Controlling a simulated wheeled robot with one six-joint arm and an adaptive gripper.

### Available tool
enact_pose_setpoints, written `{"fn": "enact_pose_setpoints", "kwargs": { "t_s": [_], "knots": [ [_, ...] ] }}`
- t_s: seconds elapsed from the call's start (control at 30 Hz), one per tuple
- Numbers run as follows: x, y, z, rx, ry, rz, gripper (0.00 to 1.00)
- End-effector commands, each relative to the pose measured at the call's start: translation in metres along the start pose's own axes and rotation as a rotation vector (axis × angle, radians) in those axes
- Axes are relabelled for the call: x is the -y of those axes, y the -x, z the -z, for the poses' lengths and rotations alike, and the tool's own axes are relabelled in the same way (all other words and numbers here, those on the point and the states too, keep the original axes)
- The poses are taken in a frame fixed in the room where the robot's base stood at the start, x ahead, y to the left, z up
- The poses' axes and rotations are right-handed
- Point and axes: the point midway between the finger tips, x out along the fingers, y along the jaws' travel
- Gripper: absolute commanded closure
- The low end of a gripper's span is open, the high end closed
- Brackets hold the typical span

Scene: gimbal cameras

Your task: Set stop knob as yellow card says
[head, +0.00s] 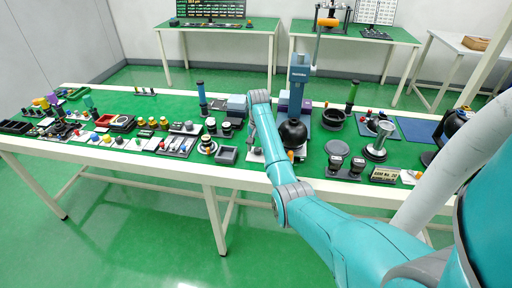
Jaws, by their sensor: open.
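My arm reaches from the lower right over the table and bends at a joint above its front edge. I cannot make out my gripper at its end; the links and the equipment behind them hide it. No yellow card is readable. A small dark sign with pale lettering (384,174) stands at the table's front right, its text too small to read surely.
The long green-topped table (130,102) is crowded with small fixtures. A blue-grey machine (299,75) stands behind my arm, with a black rounded part (293,133) near it. More tables stand along the back wall.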

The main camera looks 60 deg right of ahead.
Motion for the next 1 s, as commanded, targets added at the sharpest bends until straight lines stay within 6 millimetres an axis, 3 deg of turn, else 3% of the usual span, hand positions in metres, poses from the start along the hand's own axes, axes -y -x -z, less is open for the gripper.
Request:
{"fn": "enact_pose_setpoints", "kwargs": {
  "t_s": [0.3, 0.53, 0.57, 1.0],
  "knots": [
    [-0.0008, -0.0023, -0.0003, -0.001, 0.0, 0.0, 0.4],
    [-0.0007, -0.0022, -0.0003, 0.0, 0.0, 0.0, 0.98],
    [-0.0007, -0.0022, -0.0003, 0.0, 0.0, 0.0, 1.0],
    [-0.0006, -0.0023, -0.0004, 0.0, 0.089, 0.0, 1.0]
  ]
}}
